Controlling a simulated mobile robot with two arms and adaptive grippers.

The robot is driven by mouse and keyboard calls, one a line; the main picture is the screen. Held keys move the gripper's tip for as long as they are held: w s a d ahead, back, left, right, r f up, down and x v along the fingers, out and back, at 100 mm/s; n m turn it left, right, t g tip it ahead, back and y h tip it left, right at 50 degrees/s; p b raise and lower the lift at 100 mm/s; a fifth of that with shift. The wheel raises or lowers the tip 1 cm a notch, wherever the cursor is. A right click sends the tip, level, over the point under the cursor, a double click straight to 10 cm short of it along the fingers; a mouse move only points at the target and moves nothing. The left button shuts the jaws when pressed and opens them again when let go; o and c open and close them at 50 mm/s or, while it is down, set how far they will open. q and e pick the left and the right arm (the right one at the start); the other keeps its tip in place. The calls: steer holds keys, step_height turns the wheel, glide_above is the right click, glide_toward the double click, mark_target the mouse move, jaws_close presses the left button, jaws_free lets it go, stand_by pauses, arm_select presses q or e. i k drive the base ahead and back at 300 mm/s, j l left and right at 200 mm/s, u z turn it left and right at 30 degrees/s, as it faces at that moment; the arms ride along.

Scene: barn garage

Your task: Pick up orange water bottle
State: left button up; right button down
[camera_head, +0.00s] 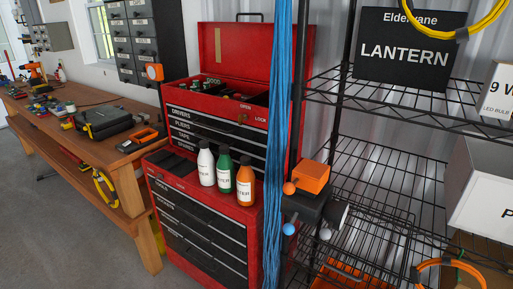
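The orange water bottle (245,186) stands upright on the ledge of the red tool chest (188,174), near its right front corner. It has a dark cap and a white label. A green bottle (223,178) stands just left of it, and a white bottle (206,169) stands left of the green one. A bundle of blue cables (275,140) hangs close to the right of the orange bottle. Neither of my grippers shows in the head view.
A black wire shelf rack (385,160) stands at the right, holding a black lantern box (408,50) and an orange and black item (313,178). A wooden workbench (130,160) with tools runs along the left. Grey floor (75,240) is open at the lower left.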

mark_target(245, 177)
steer(key=j+z, duration=0.1)
steer(key=z, duration=0.2)
steer(key=i+j+z, duration=0.1)
steer(key=z, duration=0.15)
steer(key=i+j+z, duration=0.15)
steer(key=j, duration=0.35)
steer(key=i+j+z, duration=0.15)
steer(key=j, duration=0.4)
steer(key=i+j+z, duration=0.15)
steer(key=j, duration=0.4)
steer(key=j+z, duration=0.15)
steer(key=j, duration=0.4)
